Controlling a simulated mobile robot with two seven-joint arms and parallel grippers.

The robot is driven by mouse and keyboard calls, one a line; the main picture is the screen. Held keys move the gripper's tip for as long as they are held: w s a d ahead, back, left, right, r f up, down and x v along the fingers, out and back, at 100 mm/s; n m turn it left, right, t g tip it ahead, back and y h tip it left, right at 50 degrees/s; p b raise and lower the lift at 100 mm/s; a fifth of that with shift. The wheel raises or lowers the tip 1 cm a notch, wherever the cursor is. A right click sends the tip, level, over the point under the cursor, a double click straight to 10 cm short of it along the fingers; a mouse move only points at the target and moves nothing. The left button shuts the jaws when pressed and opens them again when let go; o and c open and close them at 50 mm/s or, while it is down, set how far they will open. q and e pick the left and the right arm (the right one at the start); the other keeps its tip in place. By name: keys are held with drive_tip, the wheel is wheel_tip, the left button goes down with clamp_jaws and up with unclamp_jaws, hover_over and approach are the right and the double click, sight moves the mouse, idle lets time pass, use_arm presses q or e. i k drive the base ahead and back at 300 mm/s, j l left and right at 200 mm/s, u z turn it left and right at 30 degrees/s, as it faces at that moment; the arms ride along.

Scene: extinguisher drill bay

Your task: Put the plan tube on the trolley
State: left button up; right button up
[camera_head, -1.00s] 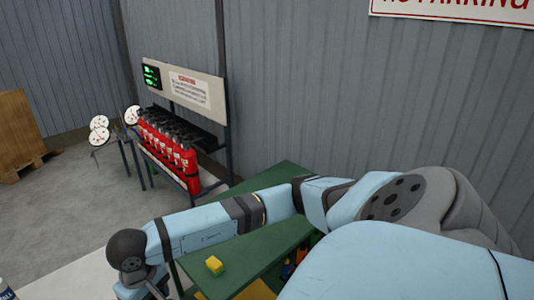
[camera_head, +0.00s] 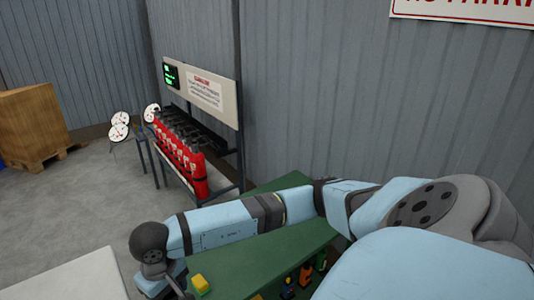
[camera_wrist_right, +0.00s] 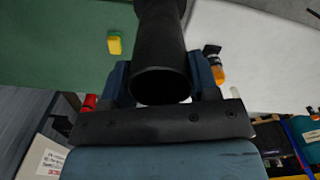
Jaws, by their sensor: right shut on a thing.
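A black tube (camera_wrist_right: 160,35), which looks like the plan tube, is in the right wrist view. Its open round end faces the camera. My right gripper (camera_wrist_right: 163,75) is shut on it, with one blue-grey finger on each side. In the head view my right arm reaches across to the lower left; its wrist end is at the bottom edge and the tube is not visible there. A green tabletop (camera_head: 265,262) lies under the arm, and a pale flat surface (camera_head: 70,278) is at lower left. I cannot tell which is the trolley. My left gripper is out of view.
Several small coloured items (camera_head: 305,275) are at the table's lower right. A rack of red extinguishers (camera_head: 180,155) stands behind, and a wooden crate (camera_head: 35,125) at far left. Grey floor lies between.

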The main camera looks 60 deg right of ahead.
sight(269, 234)
drive_tip(key=l, duration=0.8)
drive_tip(key=k+l+u, duration=0.1)
drive_tip(key=l, duration=0.65)
drive_tip(key=i+l, duration=0.1)
drive_tip(key=l, duration=0.65)
drive_tip(key=l+u, duration=0.1)
drive_tip(key=l, duration=0.6)
drive_tip(key=i, duration=0.05)
